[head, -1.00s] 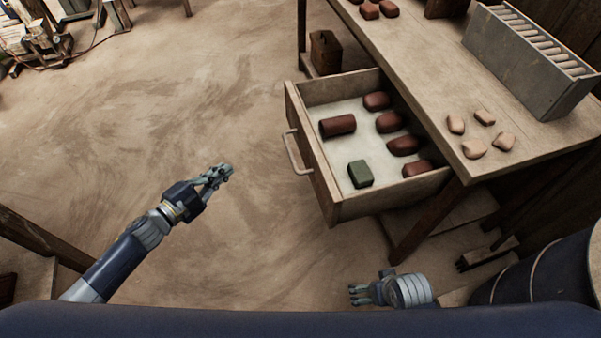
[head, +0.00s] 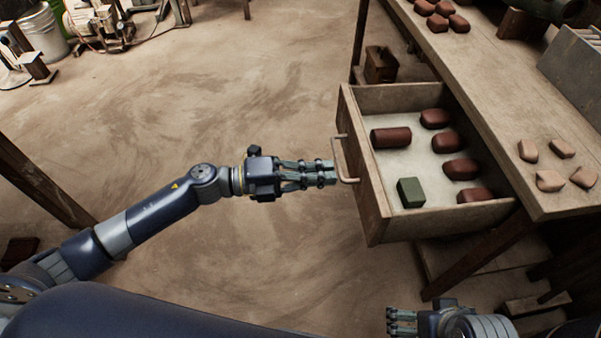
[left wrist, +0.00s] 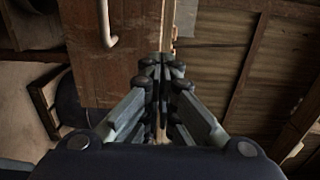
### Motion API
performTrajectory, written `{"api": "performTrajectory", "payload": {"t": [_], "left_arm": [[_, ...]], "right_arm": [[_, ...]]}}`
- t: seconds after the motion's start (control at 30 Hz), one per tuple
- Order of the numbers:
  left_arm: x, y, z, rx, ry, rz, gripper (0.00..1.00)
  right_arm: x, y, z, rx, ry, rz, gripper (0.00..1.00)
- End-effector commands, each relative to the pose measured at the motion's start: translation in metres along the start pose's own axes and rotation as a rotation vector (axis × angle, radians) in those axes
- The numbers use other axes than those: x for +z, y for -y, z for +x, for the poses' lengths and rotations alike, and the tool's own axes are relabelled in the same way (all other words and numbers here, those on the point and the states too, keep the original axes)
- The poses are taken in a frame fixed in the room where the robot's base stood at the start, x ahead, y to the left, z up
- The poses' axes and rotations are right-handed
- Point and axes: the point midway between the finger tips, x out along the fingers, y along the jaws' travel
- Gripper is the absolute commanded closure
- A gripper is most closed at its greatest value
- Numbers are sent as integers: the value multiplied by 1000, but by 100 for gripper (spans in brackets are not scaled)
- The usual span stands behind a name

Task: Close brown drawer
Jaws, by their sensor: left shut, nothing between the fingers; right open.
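The brown wooden drawer (head: 362,185) stands pulled out from the table, with a pale handle (head: 343,160) on its front. Inside lie several reddish-brown blocks (head: 391,137) and one green block (head: 410,192). My left gripper (head: 332,173) is shut and empty, with its fingertips close to the handle and drawer front; I cannot tell whether they touch. In the left wrist view the fingertips (left wrist: 163,75) are over the drawer front (left wrist: 115,75), to the right of the handle (left wrist: 107,25). My right gripper (head: 390,322) is open at the bottom edge, away from the drawer.
The wooden table (head: 480,90) holds several pale pieces (head: 550,180), several brown blocks (head: 437,22) and a grey box (head: 578,70). A small brown box (head: 380,64) is behind the drawer. The floor left of the drawer is clear.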

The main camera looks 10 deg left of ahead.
Motion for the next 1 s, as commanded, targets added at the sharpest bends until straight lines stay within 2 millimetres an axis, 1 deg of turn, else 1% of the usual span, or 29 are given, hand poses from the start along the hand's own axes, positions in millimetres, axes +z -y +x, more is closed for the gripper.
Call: {"api": "performTrajectory", "payload": {"t": [0.03,0.2,0.3,0.4,0.53,1.0], "left_arm": [[0,1,12,-3,-1,1,100],[1,0,42,-2,0,1,100],[1,0,54,-1,1,-1,100],[1,0,62,0,1,-1,100],[1,0,65,1,2,0,100],[1,0,67,0,2,-1,100]], "right_arm": [[0,0,1,0,0,0,0],[0,0,2,0,0,0,0],[1,0,2,0,0,0,0],[1,0,3,0,0,0,0],[1,0,3,0,0,0,0],[0,0,1,-1,0,-1,0]]}}
